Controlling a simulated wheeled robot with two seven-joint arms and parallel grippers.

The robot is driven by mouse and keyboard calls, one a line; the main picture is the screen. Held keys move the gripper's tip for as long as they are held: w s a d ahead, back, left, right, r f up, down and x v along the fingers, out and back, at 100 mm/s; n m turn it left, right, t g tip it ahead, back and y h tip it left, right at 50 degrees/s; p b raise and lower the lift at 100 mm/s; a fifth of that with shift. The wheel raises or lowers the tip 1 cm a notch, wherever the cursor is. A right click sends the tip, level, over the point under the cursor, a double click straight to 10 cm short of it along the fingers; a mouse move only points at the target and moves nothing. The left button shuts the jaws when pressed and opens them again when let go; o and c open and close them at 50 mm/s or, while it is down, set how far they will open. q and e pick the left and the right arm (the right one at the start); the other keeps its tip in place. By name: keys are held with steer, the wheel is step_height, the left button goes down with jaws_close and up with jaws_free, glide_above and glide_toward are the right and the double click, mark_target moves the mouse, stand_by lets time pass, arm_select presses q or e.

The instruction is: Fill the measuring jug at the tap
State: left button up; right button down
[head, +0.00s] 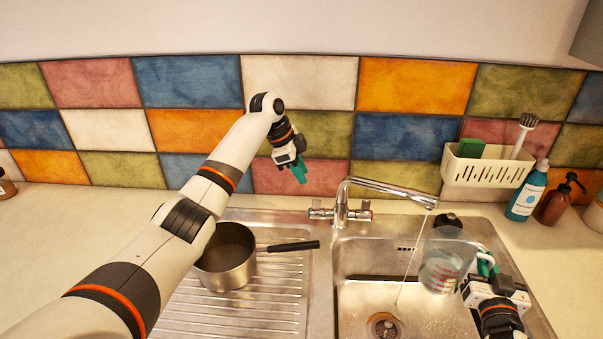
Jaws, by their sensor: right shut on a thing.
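The measuring jug (447,262) is clear with red markings and hangs over the right part of the sink basin (350,300). Its lower part looks bluish; I cannot tell the water level for sure. My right gripper (486,263) is shut on the jug's handle side. The tap (380,187) is running, and a thin stream (411,255) falls left of the jug into the basin near the drain (383,326). My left gripper (299,170) is raised in front of the tiled wall, left of the tap levers, empty; its finger gap is unclear.
A saucepan (226,262) stands on the ribbed drainer (260,310), its handle pointing to the tap. A cream caddy (487,171) with a brush and sponge hangs on the wall. A teal bottle (527,192) and brown bottle (556,203) stand at the right.

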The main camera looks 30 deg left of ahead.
arm_select(q)
steer(key=shift+f, duration=0.2)
steer(key=c, duration=0.5)
steer(key=f+m+y, duration=0.1)
steer(key=m, duration=0.1)
steer(key=s+d+f+m+t+y, duration=0.1)
steer(key=f+m+y, duration=0.1)
steer(key=m, duration=0.1)
steer(key=s+f+m+t+y, duration=0.1)
steer(key=m+y, duration=0.1)
steer(key=m, duration=0.1)
steer(key=shift+s+d+f, duration=0.2)
steer(key=shift+d, duration=0.05)
jaws_close()
steer(key=m+t+y, duration=0.3)
steer(key=m+t, duration=0.2)
steer(key=m, duration=0.5)
glide_toward(316, 207)
steer(key=shift+h, duration=0.3)
steer(key=x, duration=0.5)
steer(key=shift+w+a+f, duration=0.1)
steer(key=shift+w+a, duration=0.2)
steer(key=shift+w, duration=0.05)
arm_select(e)
steer(key=shift+r, duration=0.1)
